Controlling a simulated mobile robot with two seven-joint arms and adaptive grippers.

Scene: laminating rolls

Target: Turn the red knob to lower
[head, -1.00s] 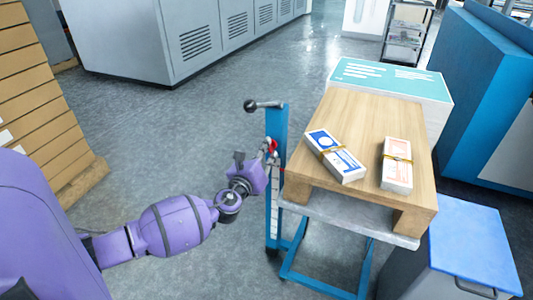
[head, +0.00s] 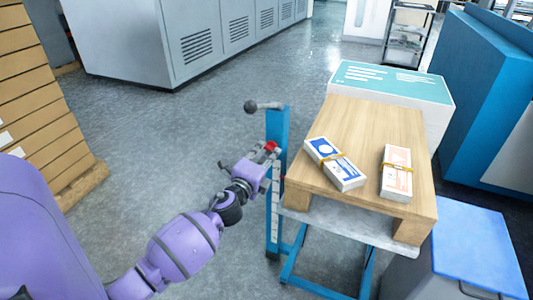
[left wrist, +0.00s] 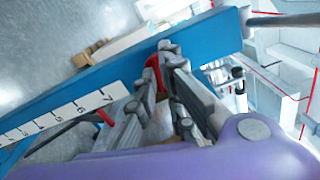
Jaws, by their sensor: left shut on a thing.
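The red knob (head: 271,147) sits on the blue upright post (head: 277,215) of the lift stand. My left gripper (head: 268,150) reaches it from the left and is shut on it. In the left wrist view the red knob (left wrist: 152,75) shows between the two grey fingers (left wrist: 163,68), partly hidden by them. A white scale with numbers (left wrist: 62,112) runs along the blue post, with a small red pointer (left wrist: 105,117) near the 7. My right gripper is not in view.
The stand's platform carries a wooden pallet (head: 375,115) with two banded stacks (head: 335,163) on it. A black ball handle (head: 251,106) sticks out left at the post's top. A blue-lidded bin (head: 478,245) stands right. Floor left of the post is clear.

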